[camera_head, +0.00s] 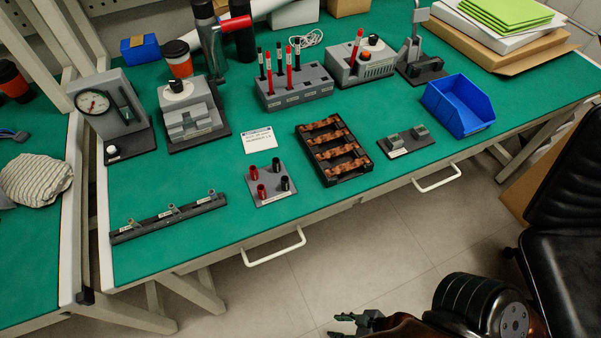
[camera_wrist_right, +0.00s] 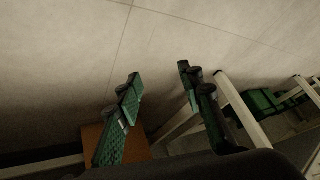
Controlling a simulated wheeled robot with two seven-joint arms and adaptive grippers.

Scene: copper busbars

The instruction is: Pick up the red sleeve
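Two short red sleeves stand on a small grey plate (camera_head: 272,199) near the front edge of the green bench. One red sleeve (camera_head: 253,173) is at the plate's back left. The other red sleeve (camera_head: 261,191) is at its front left. Two black sleeves (camera_head: 285,184) stand to their right on the same plate. My right gripper (camera_head: 340,326) is at the bottom of the head view, in front of the bench and well away from the plate. In the right wrist view my right gripper (camera_wrist_right: 161,82) has its fingers apart, with nothing between them. My left gripper is not in view.
A black tray (camera_head: 354,179) of copper busbars lies right of the plate. A long dark rail (camera_head: 170,217) lies to its left. A grey block (camera_head: 293,92) holding red and black rods stands behind. White handles (camera_head: 274,251) stick out from the front edge. A black chair (camera_head: 566,225) stands at right.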

